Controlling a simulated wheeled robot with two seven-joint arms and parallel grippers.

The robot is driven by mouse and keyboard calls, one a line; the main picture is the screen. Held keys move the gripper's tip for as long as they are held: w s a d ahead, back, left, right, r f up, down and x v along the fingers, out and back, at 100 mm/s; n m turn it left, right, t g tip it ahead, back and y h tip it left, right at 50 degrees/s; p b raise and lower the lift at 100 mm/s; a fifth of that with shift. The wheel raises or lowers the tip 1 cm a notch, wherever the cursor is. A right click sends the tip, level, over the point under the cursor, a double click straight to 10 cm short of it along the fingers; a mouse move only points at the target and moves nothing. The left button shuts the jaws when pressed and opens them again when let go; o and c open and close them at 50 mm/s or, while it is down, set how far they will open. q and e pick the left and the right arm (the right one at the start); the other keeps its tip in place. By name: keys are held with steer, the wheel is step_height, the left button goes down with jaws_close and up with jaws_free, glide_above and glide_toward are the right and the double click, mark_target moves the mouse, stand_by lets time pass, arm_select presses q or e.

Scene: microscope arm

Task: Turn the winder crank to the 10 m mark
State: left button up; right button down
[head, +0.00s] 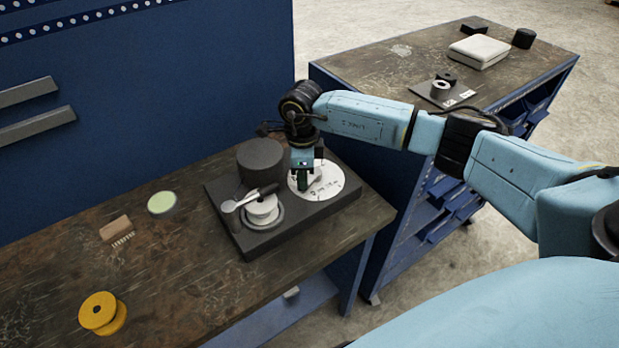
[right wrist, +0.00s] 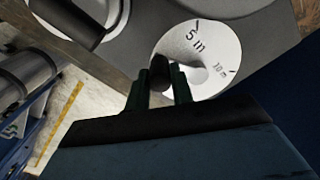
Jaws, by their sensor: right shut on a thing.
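The winder (head: 300,215) is a dark base block on the bench. A white dial (head: 328,184) with black marks is at its right end. In the right wrist view, the dial (right wrist: 215,48) reads "5 m" at its upper left and a smaller "10 m" at its right. A pale crank hub (right wrist: 199,73) is at its middle. My right gripper (head: 304,182) comes down over the dial. In the right wrist view, its fingers (right wrist: 160,88) are shut on the dark crank knob (right wrist: 160,70), left of the hub, away from the 10 m mark. My left gripper is out of view.
On the base are a black cylinder (head: 260,160) and a white spool (head: 262,208) with a dark-handled lever (head: 257,197). A yellow spool (head: 102,312), a brown brush (head: 116,229) and a green-topped disc (head: 161,203) lie left. A second bench (head: 390,62) stands behind right.

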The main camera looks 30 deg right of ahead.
steer(key=w+m, duration=0.1)
steer(key=m, duration=0.1)
steer(key=w+m+b, duration=0.1)
steer(key=m, duration=0.1)
steer(key=shift+w+a+m, duration=0.2)
steer(key=shift+a+m, duration=0.1)
steer(key=shift+a, duration=0.05)
steer(key=shift+w+d+m+b, duration=0.1)
steer(key=shift+w+m+b, duration=0.3)
steer(key=shift+m, duration=0.55)
steer(key=shift+w+m+b, duration=0.2)
steer(key=shift+w+m, duration=0.4)
steer(key=shift+m, duration=0.35)
steer(key=c, duration=1.2)
jaws_free()
step_height(320, 180, up, 14)
steer(key=shift+f, duration=0.25)
